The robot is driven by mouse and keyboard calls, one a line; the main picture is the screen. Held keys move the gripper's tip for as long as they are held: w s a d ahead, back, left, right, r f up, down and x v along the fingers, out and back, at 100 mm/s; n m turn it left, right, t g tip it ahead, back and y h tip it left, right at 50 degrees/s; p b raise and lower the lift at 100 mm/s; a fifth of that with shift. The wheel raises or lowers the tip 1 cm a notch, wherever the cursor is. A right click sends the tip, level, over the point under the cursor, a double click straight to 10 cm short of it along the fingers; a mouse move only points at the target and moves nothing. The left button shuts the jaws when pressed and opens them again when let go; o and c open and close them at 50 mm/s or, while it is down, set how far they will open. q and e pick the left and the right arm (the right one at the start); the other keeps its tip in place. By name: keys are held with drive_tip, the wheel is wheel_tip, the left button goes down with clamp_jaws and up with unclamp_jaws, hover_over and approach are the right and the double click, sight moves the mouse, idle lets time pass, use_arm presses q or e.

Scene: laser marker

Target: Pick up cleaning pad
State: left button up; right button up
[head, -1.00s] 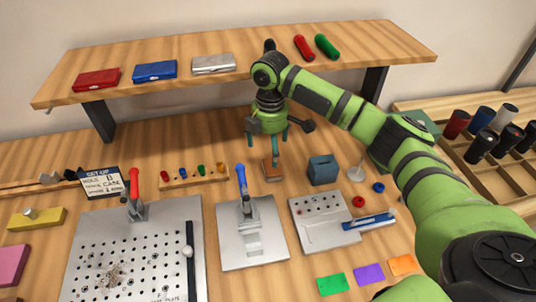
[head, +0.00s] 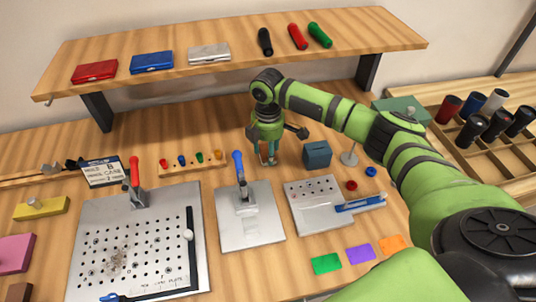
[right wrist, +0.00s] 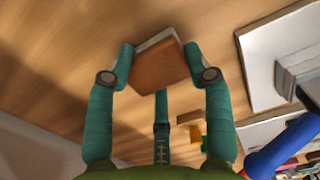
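The cleaning pad looks to be the small brown block (right wrist: 160,62) with a pale side in the right wrist view. It lies between the teal fingertips of my right gripper (right wrist: 158,68), one finger at each side and a third below. The fingers are very close to its edges; I cannot tell whether they grip it or only stand around it. In the head view my right gripper (head: 268,158) is down at the table behind the silver plate with the blue-handled clamp (head: 240,172), and its fingers mostly hide the pad. My left gripper is not in view.
A blue-grey box (head: 317,154) stands close right of the right gripper, and a peg rack (head: 192,162) close left. The shelf (head: 225,70) overhangs behind. A perforated plate (head: 140,245) and a tray plate (head: 318,218) lie in front.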

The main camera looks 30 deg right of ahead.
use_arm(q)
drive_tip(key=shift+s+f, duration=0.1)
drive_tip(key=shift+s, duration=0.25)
use_arm(e)
drive_tip(key=shift+s+f, duration=0.1)
drive_tip(key=shift+f, duration=0.05)
drive_tip(key=shift+r, duration=0.4)
drive_tip(key=r, duration=0.1)
drive_tip(key=r+b, duration=0.1)
drive_tip(key=r, duration=0.1)
drive_tip(key=shift+s+d+r, duration=0.25)
drive_tip(key=shift+d+r, duration=0.05)
use_arm(q)
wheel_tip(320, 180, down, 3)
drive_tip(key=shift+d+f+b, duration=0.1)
drive_tip(key=shift+b, duration=1.05)
use_arm(e)
drive_tip(key=s+d+r, duration=0.4)
drive_tip(key=s+r, duration=0.2)
drive_tip(key=s, duration=0.4)
drive_tip(key=shift+d+r, duration=0.25)
drive_tip(key=shift+r, duration=0.1)
drive_tip(key=shift+w, duration=0.1)
drive_tip(key=shift+o, duration=0.8)
